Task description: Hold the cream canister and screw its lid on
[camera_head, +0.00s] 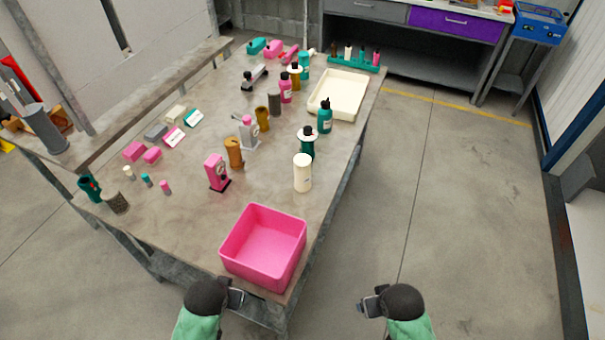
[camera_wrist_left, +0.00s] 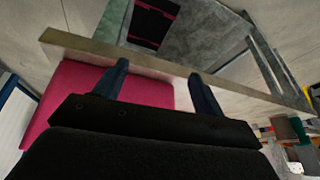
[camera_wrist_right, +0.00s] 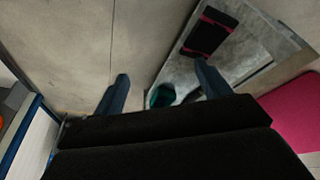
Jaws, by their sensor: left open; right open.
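The cream canister (camera_head: 302,174) stands upright on the table near its right edge, behind the pink bin. Its top is too small to tell whether a lid sits on it. A small cream piece (camera_head: 129,173) lies at the table's left side; I cannot tell if it is a lid. My left gripper (camera_head: 237,298) is open and empty in front of the pink bin, at the table's near edge. My right gripper (camera_head: 369,305) is open and empty over the floor, right of the table. Both are well short of the canister. Neither wrist view shows the canister.
A pink bin (camera_head: 258,268) fills the near corner of the table. A dark green dispenser (camera_head: 307,144) stands just behind the canister. A pink dispenser (camera_head: 216,172) and brown bottle (camera_head: 234,152) stand to its left. A cream tray (camera_head: 347,88) lies farther back. Floor at right is clear.

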